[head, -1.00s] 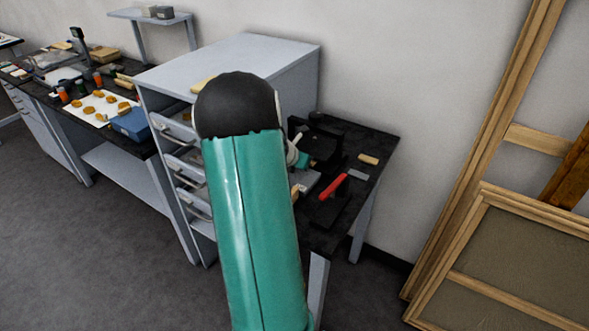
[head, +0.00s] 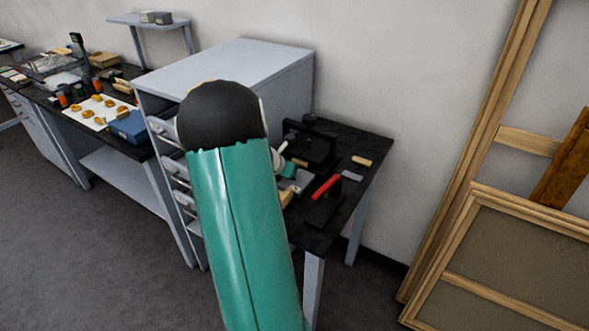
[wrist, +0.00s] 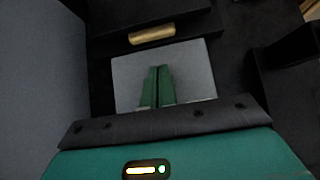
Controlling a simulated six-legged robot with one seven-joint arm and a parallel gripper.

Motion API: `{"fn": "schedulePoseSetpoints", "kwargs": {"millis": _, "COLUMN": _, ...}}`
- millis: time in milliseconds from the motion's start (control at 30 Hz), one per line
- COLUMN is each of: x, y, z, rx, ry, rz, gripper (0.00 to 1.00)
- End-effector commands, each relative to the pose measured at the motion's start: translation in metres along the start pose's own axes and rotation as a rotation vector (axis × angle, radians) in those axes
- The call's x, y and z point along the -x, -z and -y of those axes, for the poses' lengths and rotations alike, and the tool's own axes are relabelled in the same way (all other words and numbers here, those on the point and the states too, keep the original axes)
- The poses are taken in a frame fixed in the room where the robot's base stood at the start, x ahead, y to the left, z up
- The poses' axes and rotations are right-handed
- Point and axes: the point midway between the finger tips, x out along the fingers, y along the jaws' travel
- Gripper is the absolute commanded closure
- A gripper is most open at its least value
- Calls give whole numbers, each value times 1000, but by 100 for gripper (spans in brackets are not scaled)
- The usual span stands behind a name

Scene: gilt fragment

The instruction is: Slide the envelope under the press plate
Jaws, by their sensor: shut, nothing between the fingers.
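In the wrist view a flat pale grey rectangle (wrist: 195,68) lies on a dark surface; it may be the envelope, but I cannot tell for sure. My gripper (wrist: 157,70) has its green fingers together, empty, over the middle of this rectangle; contact cannot be judged. Beyond it is a black block with a brass-coloured bar (wrist: 152,35), possibly the press. In the head view a black upright device (head: 312,143) stands on the right bench, with the grey piece (head: 304,179) in front of it. My arm hides part of this area.
The black-topped bench (head: 368,145) also holds a red-handled tool (head: 326,187) and a small tan block (head: 362,160). A grey drawer cabinet (head: 235,65) stands left of it. Wooden frames (head: 500,250) lean at the right. Open floor lies at left front.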

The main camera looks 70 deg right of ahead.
Motion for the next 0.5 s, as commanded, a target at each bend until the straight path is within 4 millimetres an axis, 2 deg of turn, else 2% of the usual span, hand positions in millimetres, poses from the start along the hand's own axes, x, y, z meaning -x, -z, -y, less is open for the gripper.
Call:
{"fn": "schedulePoseSetpoints", "kwargs": {"millis": 33, "x": 12, "y": -1, "z": -1, "rx": -1, "ry": -3, "rz": 1, "gripper": 100}}
{"fn": "schedulePoseSetpoints", "kwargs": {"millis": 300, "x": 61, "y": -3, "z": -4, "rx": -2, "ry": -4, "rz": 1, "gripper": 100}}
{"fn": "schedulePoseSetpoints", "kwargs": {"millis": 500, "x": 89, "y": -2, "z": -4, "rx": -1, "ry": -2, "rz": 0, "gripper": 100}}
